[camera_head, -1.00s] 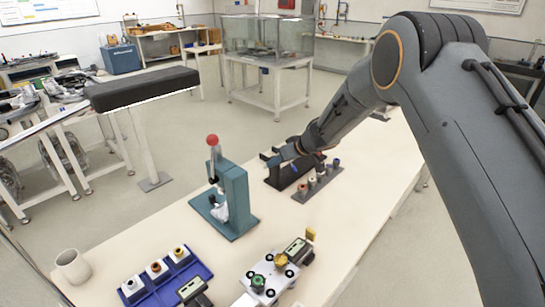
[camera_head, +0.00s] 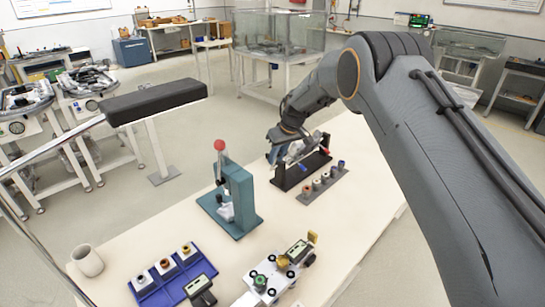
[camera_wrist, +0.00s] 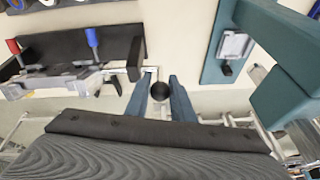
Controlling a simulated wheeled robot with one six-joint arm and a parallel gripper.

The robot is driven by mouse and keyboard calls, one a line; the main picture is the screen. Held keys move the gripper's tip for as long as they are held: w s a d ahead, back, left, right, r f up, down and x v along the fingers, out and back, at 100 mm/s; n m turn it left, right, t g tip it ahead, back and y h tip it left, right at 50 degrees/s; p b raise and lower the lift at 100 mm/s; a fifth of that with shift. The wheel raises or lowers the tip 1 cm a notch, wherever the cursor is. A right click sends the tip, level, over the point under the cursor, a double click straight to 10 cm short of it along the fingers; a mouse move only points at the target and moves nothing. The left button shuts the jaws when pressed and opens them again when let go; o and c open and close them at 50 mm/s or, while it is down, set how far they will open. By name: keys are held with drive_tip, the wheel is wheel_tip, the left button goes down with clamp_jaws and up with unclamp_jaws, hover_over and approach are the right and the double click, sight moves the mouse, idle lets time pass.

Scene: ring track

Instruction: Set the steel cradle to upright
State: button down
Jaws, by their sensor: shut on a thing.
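The steel cradle (camera_head: 297,151) sits in a black stand (camera_head: 290,177) toward the far end of the table, and in the head view it looks tilted. In the wrist view the grey cradle (camera_wrist: 55,84) is at the left, in front of the black stand (camera_wrist: 122,42), with a red and a blue handle sticking up. A thin metal rod runs from it toward a black ball knob (camera_wrist: 161,92). My gripper (camera_wrist: 163,82) is shut on this knob, one blue finger on each side. In the head view my gripper (camera_head: 279,151) is at the stand's left end, its fingertips partly hidden.
A teal press (camera_head: 239,200) with a red ball stands close to the left of the stand. A grey rack (camera_head: 323,186) with several small parts lies to the right. A blue tray (camera_head: 172,275), a mug (camera_head: 88,261) and a metal fixture (camera_head: 270,284) lie nearer.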

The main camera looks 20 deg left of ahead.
drive_tip(key=shift+f, duration=0.15)
idle(0.5)
drive_tip(key=c, duration=1.6)
unclamp_jaws()
drive_tip(key=shift+s+a, duration=0.1)
drive_tip(key=shift+o, duration=0.2)
drive_tip(key=shift+r, duration=0.35)
drive_tip(key=v, duration=0.7)
drive_tip(key=shift+r, duration=0.15)
